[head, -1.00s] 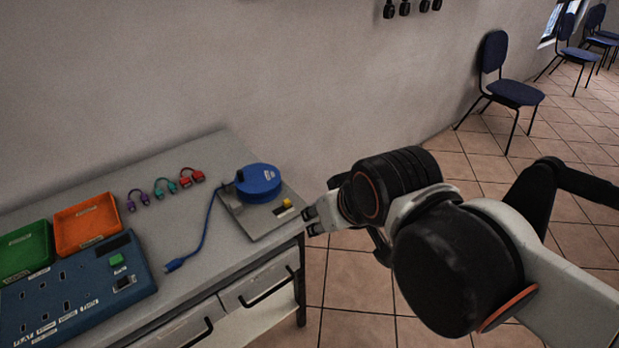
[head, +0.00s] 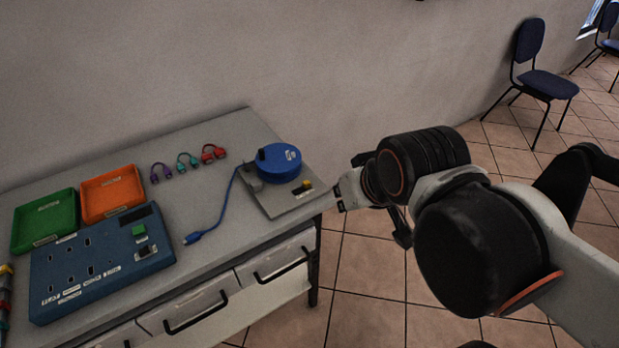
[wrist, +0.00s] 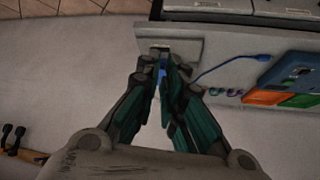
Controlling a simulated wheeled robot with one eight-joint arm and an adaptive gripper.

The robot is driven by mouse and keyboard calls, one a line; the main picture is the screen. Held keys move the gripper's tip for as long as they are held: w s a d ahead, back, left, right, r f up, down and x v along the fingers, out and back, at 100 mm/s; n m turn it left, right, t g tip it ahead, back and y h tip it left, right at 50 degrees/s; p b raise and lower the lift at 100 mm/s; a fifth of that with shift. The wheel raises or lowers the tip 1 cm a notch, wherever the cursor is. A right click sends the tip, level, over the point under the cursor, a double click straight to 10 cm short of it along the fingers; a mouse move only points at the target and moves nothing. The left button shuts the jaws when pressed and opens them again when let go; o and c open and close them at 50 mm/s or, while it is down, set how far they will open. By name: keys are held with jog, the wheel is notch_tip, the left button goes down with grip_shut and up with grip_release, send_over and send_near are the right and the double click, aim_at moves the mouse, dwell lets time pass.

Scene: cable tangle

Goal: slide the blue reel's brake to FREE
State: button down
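The blue reel (head: 278,162) sits on a grey base plate (head: 290,207) at the right end of the bench. A small yellow brake knob (head: 307,184) is at the right end of a dark slot on the plate. Brake lettering is too small to read. My gripper (head: 343,195) is to the right of the knob, just off the plate and apart from it. In the wrist view, the fingers (wrist: 163,72) point towards the plate (wrist: 190,48), with a narrow gap between the tips and blue showing through. They hold nothing visible and hide most of the reel.
A blue cable (head: 219,212) runs left from the reel to its plug. A blue socket panel (head: 100,265), orange tray (head: 112,193), green tray (head: 45,222) and several coloured connectors (head: 188,160) are further left. Drawers (head: 275,262) line the bench front; a wall stands behind.

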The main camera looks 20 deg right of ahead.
jog(key=w+d+r+m+g+p, duration=0.1)
jog(key=w+r+m+p, duration=0.2)
jog(key=w, duration=0.4)
jog(key=m+g+h+p, duration=0.3)
jog(key=m+p, duration=0.2)
jog(key=m, duration=0.3)
send_over(306, 184)
jog(key=s+d, duration=0.3)
notch_tip(306, 184, down, 4)
jog(key=f, duration=0.1)
jog(key=w+f+m+g+p, duration=0.2)
jog(key=w+f+m+p, duration=0.1)
jog(key=f, duration=0.4)
jog(key=shift+w+d+m+h, duration=0.3)
jog(key=shift+w+d+m, duration=0.1)
jog(key=shift+w, duration=0.4)
notch_tip(306, 184, down, 9)
jog(key=b, duration=0.4)
jog(key=shift+d+f, duration=0.1)
jog(key=shift+f, duration=0.05)
jog(key=shift+a, duration=0.4)
